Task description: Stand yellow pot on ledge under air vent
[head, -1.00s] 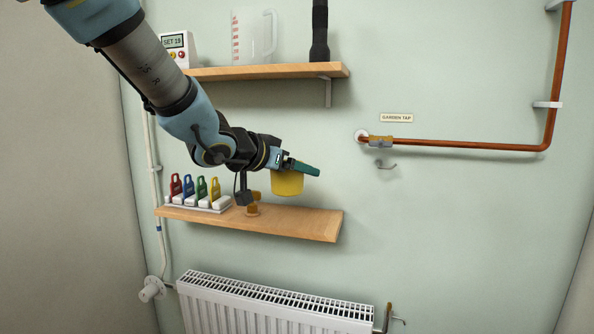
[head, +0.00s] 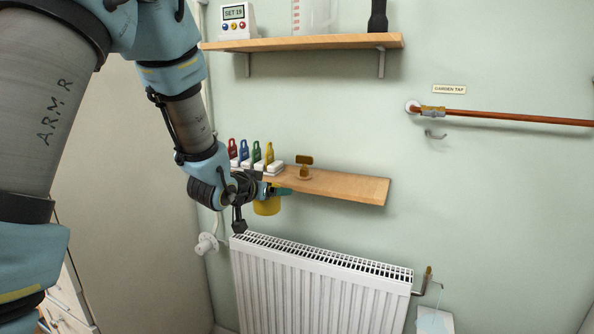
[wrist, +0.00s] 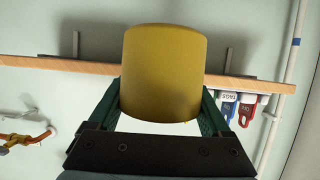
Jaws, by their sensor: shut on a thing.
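My gripper (head: 274,190) is shut on the yellow pot (head: 267,206), near the left part of the lower wooden shelf. In the head view the pot shows just below that shelf's front edge and above the radiator. In the wrist view the pot (wrist: 163,72) sits between the two green fingers (wrist: 160,112) and hides the middle of the shelf. That view is turned over, with the tags upside down. The lower shelf (head: 350,187) has bare wood on its right half. No air vent is in view, so I cannot tell which ledge is under one.
Colored tags (head: 255,152) and a small brown object (head: 304,166) stand on the lower shelf. The upper shelf (head: 310,42) holds a control box (head: 238,20), a jug and a dark cylinder. A radiator (head: 320,285) is below; a copper pipe (head: 520,118) runs at right.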

